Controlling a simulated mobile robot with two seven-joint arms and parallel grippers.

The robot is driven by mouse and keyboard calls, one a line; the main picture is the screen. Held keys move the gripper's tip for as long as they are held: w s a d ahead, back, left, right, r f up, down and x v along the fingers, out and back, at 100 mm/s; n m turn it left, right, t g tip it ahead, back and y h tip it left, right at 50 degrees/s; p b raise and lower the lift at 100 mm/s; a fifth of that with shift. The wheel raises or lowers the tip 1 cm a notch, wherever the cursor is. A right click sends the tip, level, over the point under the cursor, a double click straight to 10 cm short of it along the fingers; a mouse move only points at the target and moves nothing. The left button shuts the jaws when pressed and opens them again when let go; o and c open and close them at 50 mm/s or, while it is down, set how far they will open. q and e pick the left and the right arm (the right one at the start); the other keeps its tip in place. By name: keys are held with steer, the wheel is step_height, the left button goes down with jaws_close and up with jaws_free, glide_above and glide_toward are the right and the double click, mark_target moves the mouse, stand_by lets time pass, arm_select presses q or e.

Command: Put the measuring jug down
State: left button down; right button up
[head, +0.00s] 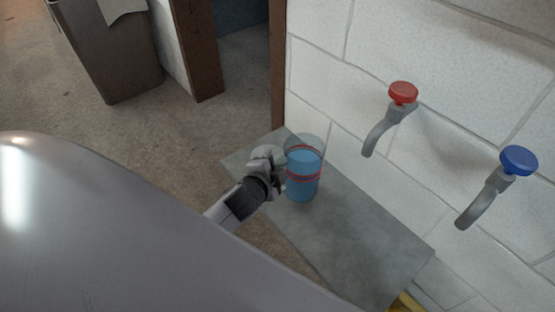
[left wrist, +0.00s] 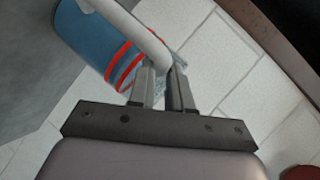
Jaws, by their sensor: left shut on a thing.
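The measuring jug (head: 304,172) is clear, with blue liquid inside and two red bands around it. It is upright at the far left part of a grey slab (head: 365,245). I cannot tell whether its base touches the slab or is just above it. My left gripper (head: 272,172) is at the jug's left side, shut on its pale handle. In the left wrist view the fingers (left wrist: 164,85) close on the handle (left wrist: 135,28), and the jug (left wrist: 92,40) lies beyond them. My right gripper is not in view.
A tap with a red knob (head: 403,93) and one with a blue knob (head: 518,160) stick out from the white block wall (head: 450,60) above the slab. The slab's near right part is clear. A grey bin (head: 110,60) stands at the back left, beside a brown door frame (head: 198,50).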

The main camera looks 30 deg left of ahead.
arm_select(q)
steer(key=shift+w+f, duration=0.15)
steer(key=shift+f, duration=0.65)
steer(key=c, duration=1.1)
jaws_free()
steer(key=shift+f, duration=0.3)
steer(key=shift+o, duration=0.2)
steer(key=p+v, duration=0.2)
steer(key=v, duration=1)
steer(key=s+d+f+n+g+h, duration=0.3)
steer(key=s+d+f+n+h, duration=0.1)
steer(key=s+d+n, duration=0.3)
steer(key=shift+s+d+f+n, duration=0.2)
steer(key=shift+s+f+n, duration=0.35)
steer(key=shift+s+n, duration=0.4)
steer(key=shift+w, duration=0.15)
